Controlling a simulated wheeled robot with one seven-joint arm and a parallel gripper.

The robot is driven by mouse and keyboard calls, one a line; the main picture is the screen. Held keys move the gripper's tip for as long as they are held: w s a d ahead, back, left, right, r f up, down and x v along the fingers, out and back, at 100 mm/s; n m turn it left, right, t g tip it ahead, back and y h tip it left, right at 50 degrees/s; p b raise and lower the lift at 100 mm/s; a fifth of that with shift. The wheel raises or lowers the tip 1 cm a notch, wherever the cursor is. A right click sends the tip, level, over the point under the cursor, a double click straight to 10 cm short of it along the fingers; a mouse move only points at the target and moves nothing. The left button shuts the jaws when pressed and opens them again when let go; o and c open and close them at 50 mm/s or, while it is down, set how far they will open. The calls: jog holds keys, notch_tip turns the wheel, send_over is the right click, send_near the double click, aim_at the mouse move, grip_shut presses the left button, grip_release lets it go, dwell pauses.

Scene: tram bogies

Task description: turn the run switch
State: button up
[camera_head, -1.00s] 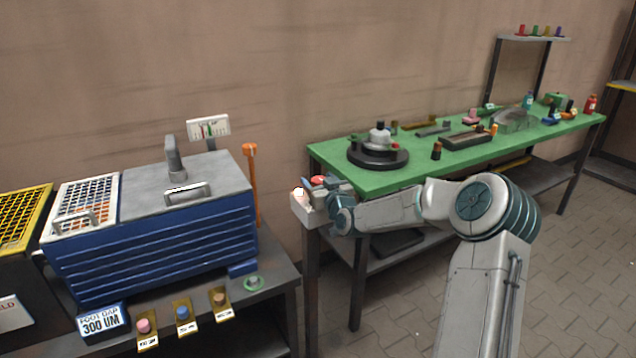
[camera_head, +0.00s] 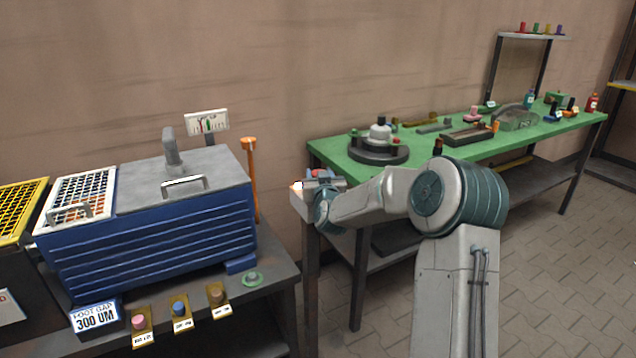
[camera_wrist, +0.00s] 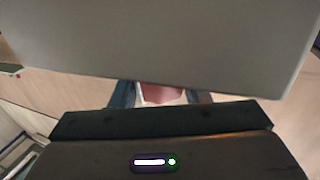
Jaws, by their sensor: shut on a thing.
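A small pale control box (camera_head: 303,199) stands at the near left corner of the green table. A red knob, which I take to be the run switch (camera_head: 317,173), shows above it, small and partly covered. My gripper (camera_head: 320,176) is at this box. In the wrist view the red knob (camera_wrist: 162,94) shows between the blue fingers of my gripper (camera_wrist: 158,97), which are shut on it. A large grey surface hides the upper part of the knob there. I cannot tell which way the switch points.
The green table (camera_head: 340,153) carries a round dark fixture (camera_head: 379,152) and several small parts. To the left, a blue ribbed machine (camera_head: 160,240) stands on a dark bench beside an upright orange rod (camera_head: 252,185). Floor is free at the right.

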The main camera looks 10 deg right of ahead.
jog(key=m+h, duration=0.2)
jog(key=h, duration=0.1)
jog(key=m+h, duration=0.1)
jog(key=shift+a+g+h, duration=0.3)
jog(key=shift+g, duration=0.1)
jog(key=m+g+h+p, duration=0.1)
jog(key=h, duration=0.1)
jog(key=m+g+h+p, duration=0.1)
jog(key=m+h+p, duration=0.1)
jog(key=h, duration=0.1)
jog(key=shift+r+m, duration=0.2)
jog(key=shift+m, duration=0.1)
jog(key=m+g+h+p, duration=0.3)
jog(key=g+h, duration=0.1)
jog(key=shift+d+m, duration=0.15)
jog(key=shift+m, duration=0.15)
jog(key=shift+d+f+m+g+h+p, duration=0.15)
jog(key=shift+m+g+h+p, duration=0.4)
jog(key=shift+g, duration=0.35)
jog(key=shift+a+f+m+g+h+p, duration=0.1)
jog(key=shift+m+g+h+p, duration=0.45)
jog(key=shift+g, duration=0.35)
jog(key=shift+d+m+g, duration=0.1)
jog(key=shift+m+g, duration=0.3)
jog(key=o, duration=1)
jog(key=shift+d, duration=0.15)
